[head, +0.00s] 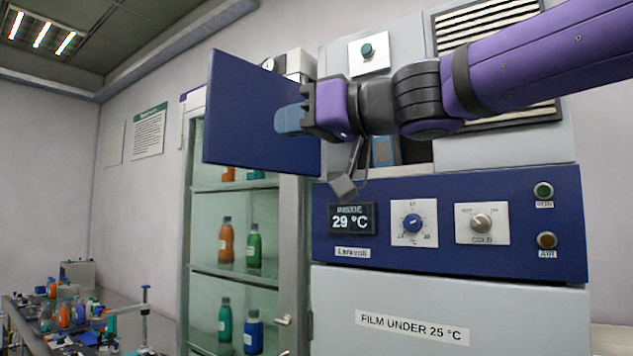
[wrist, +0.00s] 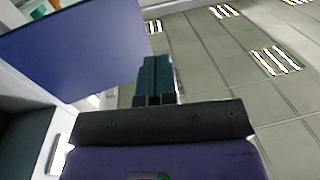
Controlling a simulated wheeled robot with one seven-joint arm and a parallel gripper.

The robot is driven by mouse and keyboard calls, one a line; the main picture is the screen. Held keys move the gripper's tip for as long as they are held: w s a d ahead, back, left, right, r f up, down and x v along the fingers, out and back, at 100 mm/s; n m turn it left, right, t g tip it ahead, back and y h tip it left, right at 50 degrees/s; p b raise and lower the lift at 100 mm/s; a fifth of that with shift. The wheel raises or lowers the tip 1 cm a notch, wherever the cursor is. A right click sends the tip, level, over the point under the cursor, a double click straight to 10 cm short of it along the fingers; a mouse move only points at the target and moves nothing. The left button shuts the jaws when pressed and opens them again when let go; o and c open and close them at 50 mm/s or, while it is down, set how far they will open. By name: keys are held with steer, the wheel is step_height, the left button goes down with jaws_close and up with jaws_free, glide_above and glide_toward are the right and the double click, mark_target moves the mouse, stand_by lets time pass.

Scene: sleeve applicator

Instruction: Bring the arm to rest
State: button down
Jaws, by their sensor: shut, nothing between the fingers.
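My gripper (head: 290,120) is in front of the open blue door (head: 240,110) of the machine, in the upper middle of the head view. My purple arm reaches in from the upper right. In the wrist view the fingers of my gripper (wrist: 154,72) are together with nothing between them. The blue door (wrist: 85,50) fills the upper left there, beside the fingers. I cannot tell whether the fingers touch the door.
The machine's blue control panel (head: 450,225) has a 29 °C display, knobs and buttons below my arm. A glass cabinet (head: 190,200) with several bottles stands to the left. A cluttered bench (head: 150,330) is at the lower left. The wrist view shows open space towards the ceiling.

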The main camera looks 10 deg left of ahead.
steer(key=w+d+f+m+t+h, duration=0.25)
steer(key=w+d+m+t, duration=0.2)
steer(key=d, duration=0.45)
steer(key=w+d+f+m+t+h, duration=0.1)
steer(key=w+d+m+t+h, duration=0.3)
steer(key=d, duration=0.5)
steer(key=s+d+f+m+t+h, duration=0.1)
steer(key=d+f+m+h, duration=0.1)
steer(key=d+f+h, duration=0.35)
steer(key=s+d+f+m+t+h, duration=0.1)
steer(key=d+f+m+h, duration=0.15)
steer(key=d, duration=0.55)
steer(key=s+d+f+m+g+h, duration=0.2)
steer(key=s+d+f+g+h, duration=0.4)
steer(key=d+f, duration=0.5)
steer(key=s+f+g+y, duration=0.3)
steer(key=s+f+g, duration=0.1)
steer(key=s+f, duration=0.8)
steer(key=shift+s+d, duration=0.35)
steer(key=shift+s, duration=0.2)
steer(key=shift+w+a, duration=0.1)
steer(key=shift+a, duration=0.05)
